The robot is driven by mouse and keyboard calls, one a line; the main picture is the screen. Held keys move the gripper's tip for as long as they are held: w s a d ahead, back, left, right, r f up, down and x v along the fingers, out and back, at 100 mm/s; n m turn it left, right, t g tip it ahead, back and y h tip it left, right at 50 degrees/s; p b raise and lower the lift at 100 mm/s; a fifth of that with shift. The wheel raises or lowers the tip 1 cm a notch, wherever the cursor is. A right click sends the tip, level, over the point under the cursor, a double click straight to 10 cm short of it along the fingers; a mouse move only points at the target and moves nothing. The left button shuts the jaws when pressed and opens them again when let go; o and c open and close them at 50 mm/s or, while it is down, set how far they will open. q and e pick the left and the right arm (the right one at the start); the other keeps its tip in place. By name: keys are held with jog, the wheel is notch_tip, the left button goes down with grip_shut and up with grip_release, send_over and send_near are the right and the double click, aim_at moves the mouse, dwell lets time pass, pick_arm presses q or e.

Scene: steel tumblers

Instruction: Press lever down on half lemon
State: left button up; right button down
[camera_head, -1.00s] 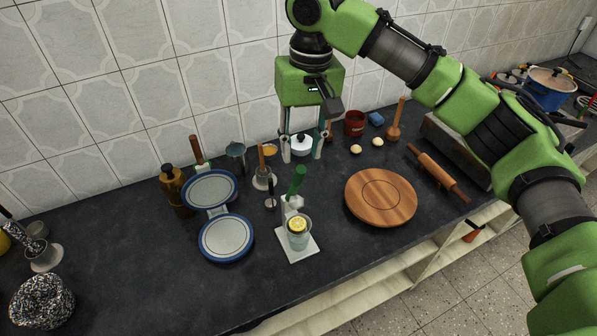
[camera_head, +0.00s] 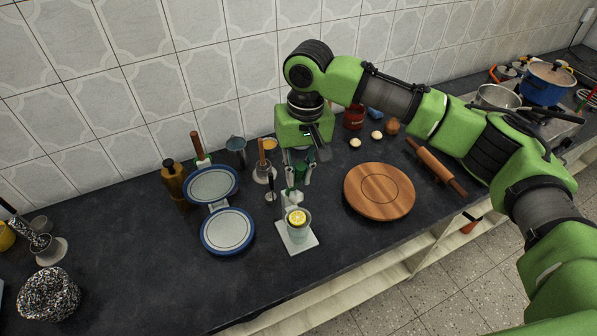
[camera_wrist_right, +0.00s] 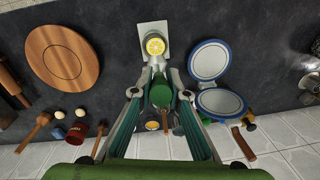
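The half lemon (camera_head: 297,217) sits yellow side up at the top of a clear cup on the white base (camera_head: 306,243) of a hand press. It also shows in the right wrist view (camera_wrist_right: 155,45). The press lever has a green handle (camera_wrist_right: 160,95), raised behind the lemon. My right gripper (camera_head: 298,183) points down at the handle from above. In the right wrist view its fingers (camera_wrist_right: 154,84) are apart, one on each side of the handle, with gaps visible. Firm contact cannot be seen. My left gripper is out of view.
A blue-rimmed double plate device (camera_head: 227,232) stands left of the press. A round wooden board (camera_head: 379,190) and a rolling pin (camera_head: 436,167) lie to the right. Bottles and small tools stand behind.

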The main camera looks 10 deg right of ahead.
jog(key=shift+s, duration=0.1)
jog(key=s+d+f+t+y+b, duration=0.2)
jog(key=s+f+t+b, duration=0.2)
jog(key=s+f+t, duration=0.2)
jog(key=shift+s+d+f+t+b, duration=0.15)
jog(key=shift+s+f+t+b, duration=0.15)
jog(key=shift+s, duration=0.15)
dwell(0.5)
jog(key=shift+r, duration=0.1)
jog(key=c, duration=2)
grip_release()
jog(key=shift+o, duration=0.2)
